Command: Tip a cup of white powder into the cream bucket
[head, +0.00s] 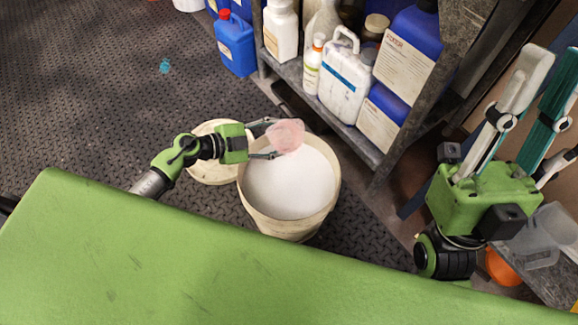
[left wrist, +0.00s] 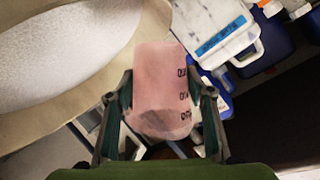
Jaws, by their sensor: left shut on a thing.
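The cream bucket (head: 255,205) stands on the floor, with white powder (head: 292,182) filling much of it. In the left wrist view the bucket's rim (left wrist: 125,62) is at the upper left. My left gripper (head: 273,138) is shut on a translucent pink cup (head: 287,134) above the far side of the bucket. In the left wrist view the cup (left wrist: 160,85) sits between both fingers and shows dark markings. I cannot tell whether powder is inside it. My right gripper (head: 535,85) is at the right, its fingers apart and empty, away from the bucket.
A pale round lid or second bucket (head: 208,168) is just left of the bucket. A metal shelf (head: 345,135) with white and blue containers stands behind it. A blue jerrycan (head: 236,45) is on the floor. A green surface (head: 180,255) fills the foreground. Dark floor is open at left.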

